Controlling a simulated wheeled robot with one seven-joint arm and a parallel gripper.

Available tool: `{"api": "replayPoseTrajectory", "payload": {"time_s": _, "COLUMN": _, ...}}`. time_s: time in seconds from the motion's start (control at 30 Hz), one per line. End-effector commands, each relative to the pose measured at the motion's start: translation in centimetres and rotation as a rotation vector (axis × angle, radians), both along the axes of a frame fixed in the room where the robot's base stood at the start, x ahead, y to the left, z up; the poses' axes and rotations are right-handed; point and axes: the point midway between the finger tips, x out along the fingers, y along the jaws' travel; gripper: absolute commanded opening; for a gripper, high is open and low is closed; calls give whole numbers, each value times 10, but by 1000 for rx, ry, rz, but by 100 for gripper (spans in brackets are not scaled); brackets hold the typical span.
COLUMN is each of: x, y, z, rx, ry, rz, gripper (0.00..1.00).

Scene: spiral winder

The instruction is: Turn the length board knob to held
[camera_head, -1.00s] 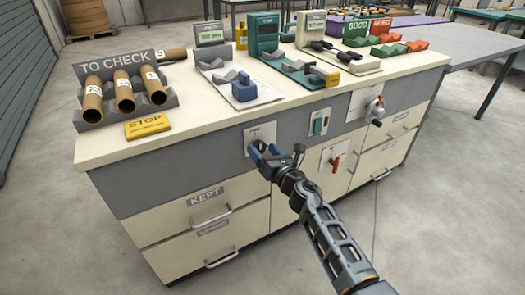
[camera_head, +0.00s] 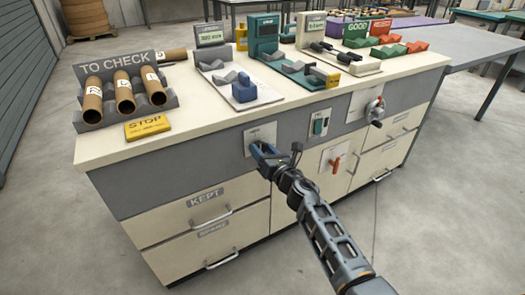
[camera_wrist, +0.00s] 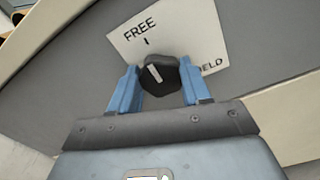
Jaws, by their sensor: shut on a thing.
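The length board knob (camera_wrist: 160,76) is a black faceted knob with a white line on its face, on a white plate (camera_wrist: 190,35) lettered FREE and HELD. In the wrist view the white line points up and slightly left, toward the tick under FREE. My gripper (camera_wrist: 158,80) has its blue fingers on both sides of the knob and is shut on it. In the head view my gripper (camera_head: 263,154) is at the plate (camera_head: 260,136) on the bench's grey front panel, and the knob is hidden behind the fingers. HELD is partly covered by a finger.
Right of the gripper are a green switch (camera_head: 319,124), a red handle (camera_head: 334,164) and a crank (camera_head: 376,112). Drawers with bar handles (camera_head: 213,217) lie below. On the bench top (camera_head: 210,116) stand a TO CHECK rack (camera_head: 160,113) with tubes, a STOP block (camera_head: 147,127) and measuring stands.

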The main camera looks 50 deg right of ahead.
Motion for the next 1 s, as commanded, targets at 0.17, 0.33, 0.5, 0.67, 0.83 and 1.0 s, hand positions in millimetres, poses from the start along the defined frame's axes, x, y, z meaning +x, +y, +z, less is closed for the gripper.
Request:
{"api": "replayPoseTrajectory", "payload": {"time_s": 0.17, "x": 0, "y": 0, "z": 0, "rx": 7, "ry": -2, "rz": 0, "gripper": 17}}
{"api": "replayPoseTrajectory", "payload": {"time_s": 0.33, "x": 0, "y": 0, "z": 0, "rx": 48, "ry": -13, "rz": -1, "gripper": 17}}
{"api": "replayPoseTrajectory", "payload": {"time_s": 0.5, "x": 0, "y": -1, "z": 0, "rx": 141, "ry": -39, "rz": -1, "gripper": 17}}
{"api": "replayPoseTrajectory", "payload": {"time_s": 0.67, "x": -1, "y": -1, "z": 1, "rx": 270, "ry": -77, "rz": 0, "gripper": 17}}
{"api": "replayPoseTrajectory", "payload": {"time_s": 0.83, "x": -1, "y": -2, "z": 0, "rx": 426, "ry": -121, "rz": -1, "gripper": 17}}
{"api": "replayPoseTrajectory", "payload": {"time_s": 1.0, "x": -1, "y": -3, "z": -1, "rx": 582, "ry": -166, "rz": -2, "gripper": 17}}
